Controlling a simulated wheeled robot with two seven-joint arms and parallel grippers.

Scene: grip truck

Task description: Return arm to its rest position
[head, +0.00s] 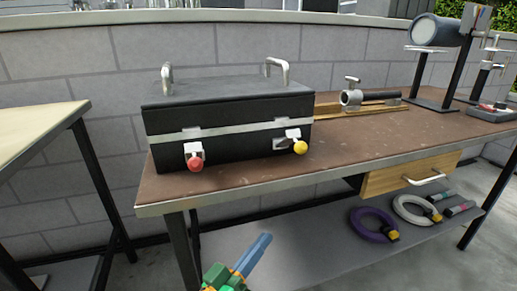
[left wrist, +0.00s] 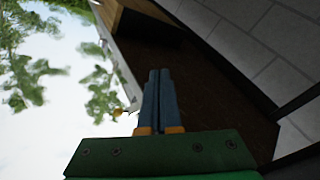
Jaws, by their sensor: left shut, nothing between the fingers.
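My left gripper (head: 252,256) shows at the bottom of the head view, below and in front of the workbench's front edge. Its blue fingers are together and hold nothing. In the left wrist view the two fingers (left wrist: 159,75) lie side by side, pointing up the picture. The green gripper body (left wrist: 160,155) fills the bottom of that view. My right gripper is not in view.
A black case (head: 230,120) with red and yellow knobs stands on the brown workbench (head: 240,182). A wooden drawer (head: 400,177) is under its right side. Hoses, one purple (head: 368,224), lie on the lower shelf (head: 290,262). Another table (head: 35,135) stands at left.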

